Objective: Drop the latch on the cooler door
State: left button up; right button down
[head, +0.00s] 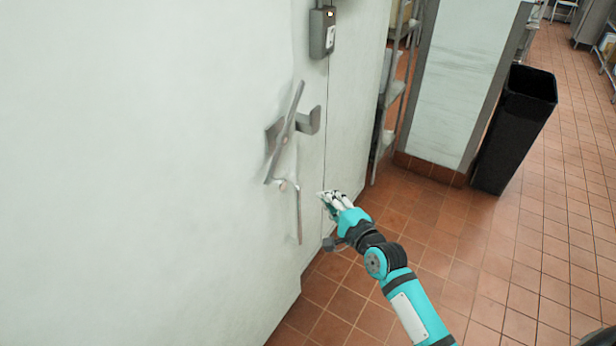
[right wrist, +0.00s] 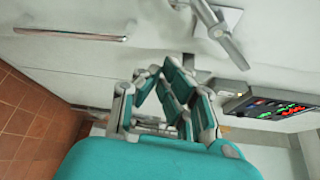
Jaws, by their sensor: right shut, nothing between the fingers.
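The white cooler door (head: 130,170) fills the left of the head view. Its grey metal latch (head: 286,135) is a long bar on a mount, tilted, with its upper end leaning right and a bracket beside it near the door's edge. A thin vertical handle bar (head: 299,212) hangs below the latch. My right gripper (head: 328,200) is shut and empty, low and to the right of the latch, close to the door seam. In the right wrist view the gripper (right wrist: 165,75) has the latch (right wrist: 222,32) above it, apart from the fingers. My left gripper is not in view.
A grey control box (head: 322,32) is on the wall above the latch; its lit panel (right wrist: 268,106) shows in the right wrist view. A black bin (head: 515,128) and a metal shelf (head: 393,90) stand to the right. The tiled floor (head: 500,260) is clear.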

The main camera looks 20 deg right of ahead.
pick_arm(q)
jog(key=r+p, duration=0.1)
jog(key=p, duration=0.1)
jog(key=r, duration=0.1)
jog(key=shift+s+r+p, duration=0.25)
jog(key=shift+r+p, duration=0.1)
jog(key=shift+p, duration=0.05)
pick_arm(e)
jog(key=w+a, duration=0.5)
jog(key=w, duration=0.3)
jog(key=shift+a+f, duration=0.15)
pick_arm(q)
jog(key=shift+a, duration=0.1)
